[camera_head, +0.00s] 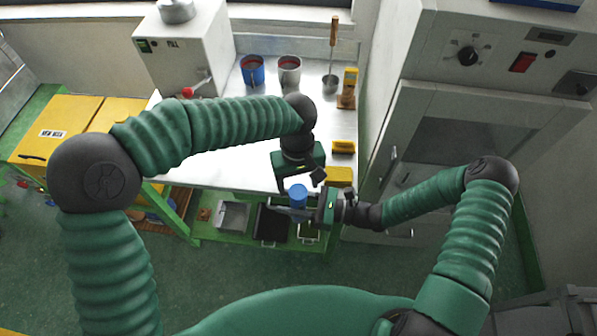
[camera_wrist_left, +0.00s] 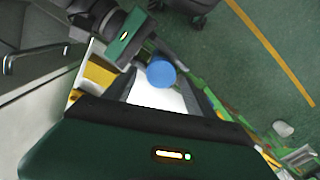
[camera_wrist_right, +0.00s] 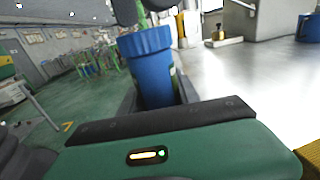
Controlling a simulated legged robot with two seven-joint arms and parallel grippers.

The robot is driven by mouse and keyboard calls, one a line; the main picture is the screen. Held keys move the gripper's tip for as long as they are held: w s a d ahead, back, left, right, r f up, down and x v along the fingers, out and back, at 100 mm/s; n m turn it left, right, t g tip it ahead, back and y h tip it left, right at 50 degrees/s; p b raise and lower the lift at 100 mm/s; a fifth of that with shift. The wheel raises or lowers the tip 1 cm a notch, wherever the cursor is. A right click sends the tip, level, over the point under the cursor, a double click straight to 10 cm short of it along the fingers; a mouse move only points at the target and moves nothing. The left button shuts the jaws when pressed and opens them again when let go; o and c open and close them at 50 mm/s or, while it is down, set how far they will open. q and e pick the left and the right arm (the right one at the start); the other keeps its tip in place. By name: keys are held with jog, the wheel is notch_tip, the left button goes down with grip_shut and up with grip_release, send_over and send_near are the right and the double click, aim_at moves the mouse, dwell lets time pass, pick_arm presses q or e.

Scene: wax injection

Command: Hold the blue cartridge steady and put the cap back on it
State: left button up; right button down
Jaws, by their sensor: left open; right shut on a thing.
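The blue cartridge (camera_wrist_right: 152,82) stands upright between the fingers of my right gripper (camera_head: 290,212), which is shut on its body. A wider ribbed blue cap (camera_wrist_right: 146,42) sits on its top, apparently straight. The cap's round top also shows in the left wrist view (camera_wrist_left: 161,74) and in the head view (camera_head: 297,189). My left gripper (camera_head: 301,182) is open just above the cap, pointing down, with a finger to either side of it. No contact between these fingers and the cap can be made out.
The white worktable (camera_head: 222,160) lies behind the grippers, with a blue cup (camera_head: 252,72), a grey cup (camera_head: 289,74) and yellow blocks (camera_head: 340,176) on it. A green shelf with trays (camera_head: 233,214) is below. A large grey cabinet (camera_head: 430,100) stands at the right.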

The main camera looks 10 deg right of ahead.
aim_at(298, 206)
pick_arm(q)
jog(key=shift+f, duration=1.25)
grip_shut()
jog(key=m, duration=1)
jog(key=shift+d, duration=0.1)
jog(key=m, duration=0.9)
jog(key=shift+o, duration=0.2)
grip_release()
